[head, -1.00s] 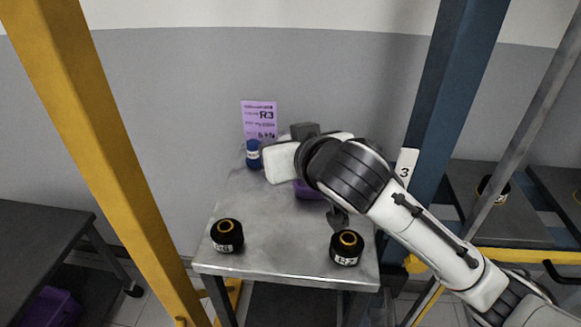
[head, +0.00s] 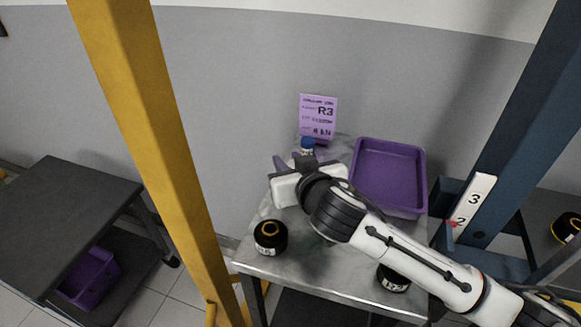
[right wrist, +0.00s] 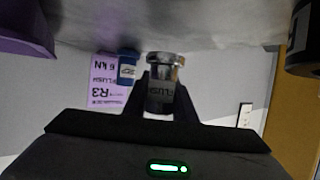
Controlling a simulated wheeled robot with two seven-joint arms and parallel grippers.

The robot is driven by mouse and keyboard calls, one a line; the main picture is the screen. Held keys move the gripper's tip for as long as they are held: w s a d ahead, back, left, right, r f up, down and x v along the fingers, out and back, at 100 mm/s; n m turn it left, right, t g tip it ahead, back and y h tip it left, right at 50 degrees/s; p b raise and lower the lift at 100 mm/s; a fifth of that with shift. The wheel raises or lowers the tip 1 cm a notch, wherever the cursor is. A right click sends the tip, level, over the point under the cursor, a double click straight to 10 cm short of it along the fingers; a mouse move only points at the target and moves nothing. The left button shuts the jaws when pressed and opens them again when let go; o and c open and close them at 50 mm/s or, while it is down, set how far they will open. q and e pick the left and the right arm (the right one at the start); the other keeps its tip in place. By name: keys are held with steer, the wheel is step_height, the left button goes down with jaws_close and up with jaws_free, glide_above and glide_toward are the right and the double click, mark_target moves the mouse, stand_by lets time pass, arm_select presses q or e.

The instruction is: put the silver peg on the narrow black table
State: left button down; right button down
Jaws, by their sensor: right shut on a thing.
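My left gripper is not in view.
The metal bench (head: 300,262) carries two black ringed parts (head: 270,237) (head: 393,280), a purple tray (head: 390,175), a blue-capped container (head: 307,145) and a purple R3 card (head: 318,118). A yellow post (head: 150,150) stands between bench and dark table. A purple bin (head: 90,277) is underneath that table.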

steer(key=shift+f, duration=0.75)
steer(key=shift+f, duration=0.15)
steer(key=c, duration=1.5)
jaws_free()
steer(key=shift+o, duration=0.2)
steer(key=v, duration=1.2)
